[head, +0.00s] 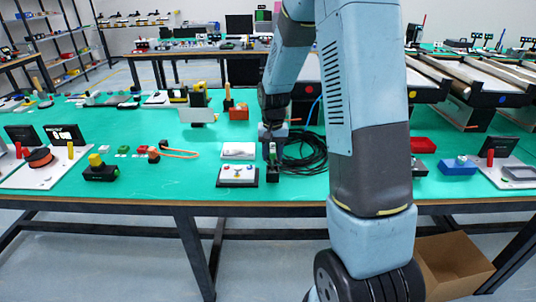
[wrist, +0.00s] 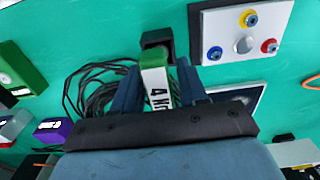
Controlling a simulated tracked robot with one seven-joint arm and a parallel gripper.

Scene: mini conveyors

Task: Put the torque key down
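The torque key (wrist: 154,75) is a green and white piece with "4 Nm" printed on its side. In the wrist view it lies between the two blue-grey fingers of my gripper (wrist: 160,72), which stand a little apart from its sides. Its far end meets a small black holder (wrist: 157,40); the exact seating is hard to see. In the head view my gripper (head: 271,134) points down over the torque key (head: 271,151) and the black holder (head: 273,168) near the table's front edge. The key looks upright there.
A white panel with coloured buttons (head: 238,172) stands just left of the holder. A coil of black cable (head: 303,152) lies close on the right. Red (head: 423,145) and blue (head: 457,166) bins sit farther right. Free green table (head: 200,180) shows to the left.

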